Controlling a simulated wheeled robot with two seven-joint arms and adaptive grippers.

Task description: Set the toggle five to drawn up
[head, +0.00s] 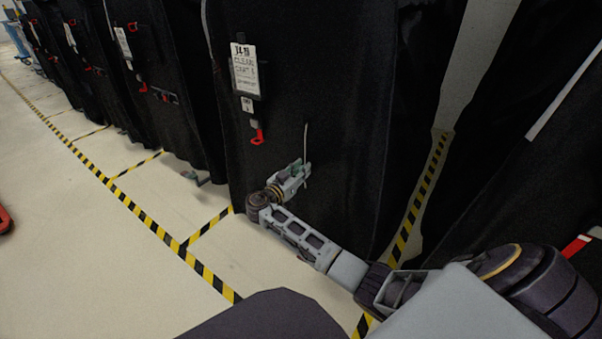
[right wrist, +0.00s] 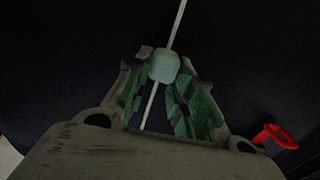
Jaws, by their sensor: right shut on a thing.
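A pale green toggle (right wrist: 164,66) sits on a thin white cord (right wrist: 178,22), between the fingertips of my right gripper in the right wrist view. The cord runs above and below it. In the head view my right gripper (head: 296,172) is low in front of the black cover (head: 330,80) of the nearest cart. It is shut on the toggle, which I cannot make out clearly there. The cord (head: 306,140) rises a short way above the gripper against the cover. My left gripper is not in view.
The cart's white label (head: 245,70) and a red hook (head: 257,134) are above left of the gripper; a red hook (right wrist: 274,136) also shows in the wrist view. More covered carts stand at left. Yellow-black tape (head: 135,212) marks the pale floor, which is open at left.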

